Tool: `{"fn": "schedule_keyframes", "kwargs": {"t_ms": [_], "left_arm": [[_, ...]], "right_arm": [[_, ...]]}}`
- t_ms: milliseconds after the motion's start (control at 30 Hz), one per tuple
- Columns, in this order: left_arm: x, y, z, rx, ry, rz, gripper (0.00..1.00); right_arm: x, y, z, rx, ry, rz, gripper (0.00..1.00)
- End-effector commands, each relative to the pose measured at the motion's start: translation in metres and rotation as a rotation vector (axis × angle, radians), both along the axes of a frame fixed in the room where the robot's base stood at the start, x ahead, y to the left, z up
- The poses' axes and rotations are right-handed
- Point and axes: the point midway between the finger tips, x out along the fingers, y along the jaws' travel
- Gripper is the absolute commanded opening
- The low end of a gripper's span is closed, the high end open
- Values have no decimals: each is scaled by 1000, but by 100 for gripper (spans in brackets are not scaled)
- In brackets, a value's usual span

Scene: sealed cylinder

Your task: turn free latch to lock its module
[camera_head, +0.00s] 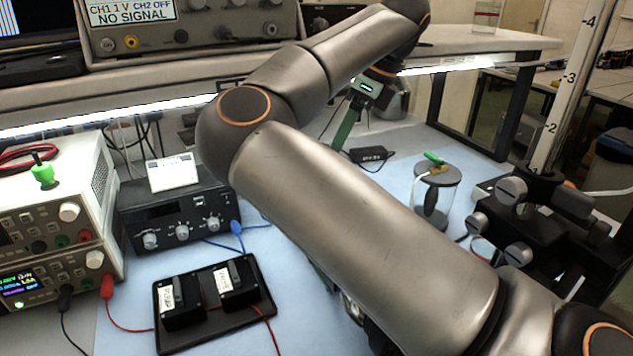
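Two black modules sit side by side in a black tray (208,335) on the blue mat. The left module (183,318) and the right module (243,297) each have a white label and a grey latch on top. The left latch (178,291) and the right latch (234,272) both point roughly away from me; I cannot tell which is free or locked. A large grey arm of mine crosses the view from the lower right to an elbow at upper centre, then runs up to the right.
A clear cylinder (437,200) with a green-handled valve (433,158) stands right of my arm. A black instrument box (180,218) and stacked power supplies (50,215) stand behind and left of the tray. Red leads (125,326) run near it. A black clamp fixture (540,215) is at right.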

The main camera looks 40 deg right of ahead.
Motion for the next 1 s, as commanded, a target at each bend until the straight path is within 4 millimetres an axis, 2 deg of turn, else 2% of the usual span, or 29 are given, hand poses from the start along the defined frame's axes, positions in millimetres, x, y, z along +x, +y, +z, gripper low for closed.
{"fn": "schedule_keyframes", "kwargs": {"t_ms": [300, 533, 700, 1000], "left_arm": [[0, 0, 0, 0, 1, 0, 0], [0, 0, 5, 0, 1, 0, 0], [0, 0, 6, 0, 1, 0, 0], [0, 0, 6, 0, 1, 0, 0]], "right_arm": [[18, 12, -55, -1, 6, 1, 45], [31, 19, -87, 1, 3, 1, 45], [35, 21, -99, 0, 1, 0, 45], [35, 21, -101, 0, 0, -1, 45]]}}
